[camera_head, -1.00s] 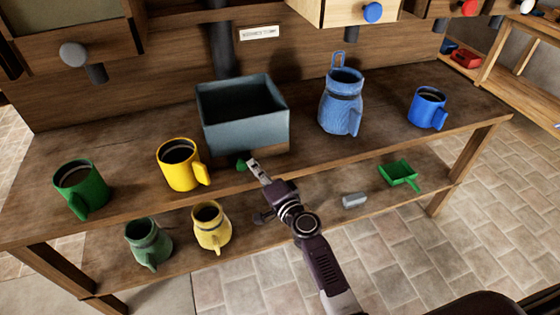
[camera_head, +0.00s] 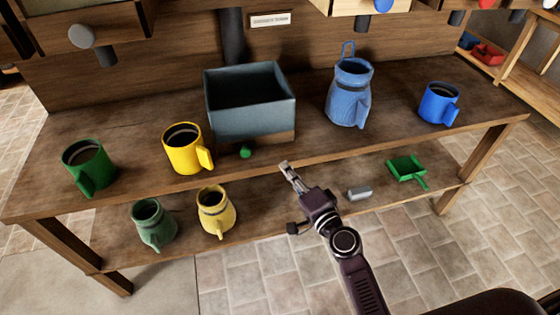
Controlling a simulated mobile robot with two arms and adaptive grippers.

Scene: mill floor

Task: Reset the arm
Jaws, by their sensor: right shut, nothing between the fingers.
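My right gripper (camera_head: 287,168) shows in the head view at the front edge of the wooden table, its arm coming up from the bottom. Its fingers are shut with nothing between them. It is apart from the grey box (camera_head: 240,119) with the green knob (camera_head: 246,152), which lies to its upper left. My left gripper is not in view.
On the table (camera_head: 311,150) stand a green mug (camera_head: 84,163), a yellow mug (camera_head: 181,146), a blue jug (camera_head: 346,96) and a blue mug (camera_head: 438,104). The lower shelf holds a green jug (camera_head: 149,222), a yellow jug (camera_head: 214,210), a grey block (camera_head: 359,192) and a green scoop (camera_head: 405,168).

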